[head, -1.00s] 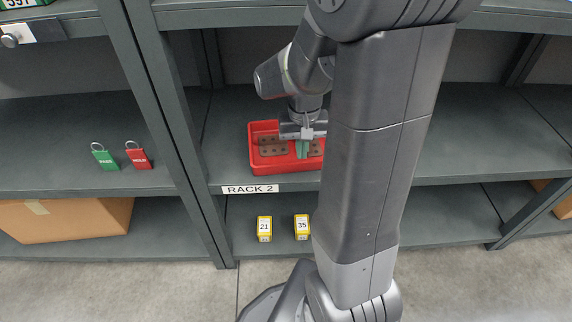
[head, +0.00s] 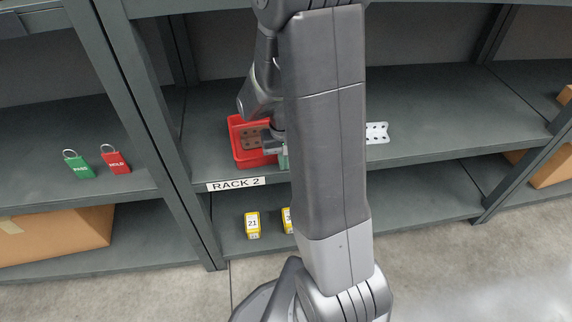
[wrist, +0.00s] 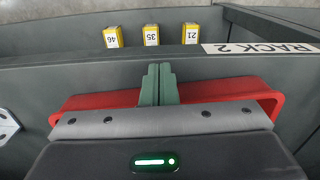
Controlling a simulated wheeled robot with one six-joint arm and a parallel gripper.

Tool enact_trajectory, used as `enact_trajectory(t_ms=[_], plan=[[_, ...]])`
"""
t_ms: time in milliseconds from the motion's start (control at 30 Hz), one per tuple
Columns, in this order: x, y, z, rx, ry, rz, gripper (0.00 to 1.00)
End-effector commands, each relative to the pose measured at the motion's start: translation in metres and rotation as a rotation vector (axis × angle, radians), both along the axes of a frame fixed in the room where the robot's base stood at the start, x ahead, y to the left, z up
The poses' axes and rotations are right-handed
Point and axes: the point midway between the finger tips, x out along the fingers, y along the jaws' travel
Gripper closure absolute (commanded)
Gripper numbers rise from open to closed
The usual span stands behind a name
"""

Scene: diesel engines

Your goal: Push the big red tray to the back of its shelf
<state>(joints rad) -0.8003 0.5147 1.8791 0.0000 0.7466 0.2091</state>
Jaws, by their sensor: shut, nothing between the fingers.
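The big red tray (head: 240,156) sits on the middle shelf (head: 410,137) above the RACK 2 label, near the shelf's front edge. Brown plates with holes (head: 251,138) lie in it. My arm hides its right part. My gripper's green fingers (wrist: 158,84) are shut and empty, pointing down at the tray. In the wrist view the red tray (wrist: 230,88) shows on both sides of the fingers, and my gripper body covers most of it. I cannot tell whether the fingers touch its wall.
The RACK 2 label (head: 236,184) is on the shelf's front edge. A rack upright (head: 165,130) stands left of the tray. A white plate with holes (head: 377,132) lies to the right. Yellow numbered blocks (head: 252,224) stand on the shelf below.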

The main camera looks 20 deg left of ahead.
Motion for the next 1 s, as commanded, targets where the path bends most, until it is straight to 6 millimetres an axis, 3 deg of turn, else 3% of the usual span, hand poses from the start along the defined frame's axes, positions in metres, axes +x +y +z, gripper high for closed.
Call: enact_trajectory(t_ms=[567, 1000], plan=[[0.011, 0.007, 0.001, -0.001, 0.002, -0.001, 1.0], [0.085, 0.056, 0.003, 0.0, 0.0, -0.002, 1.0]])
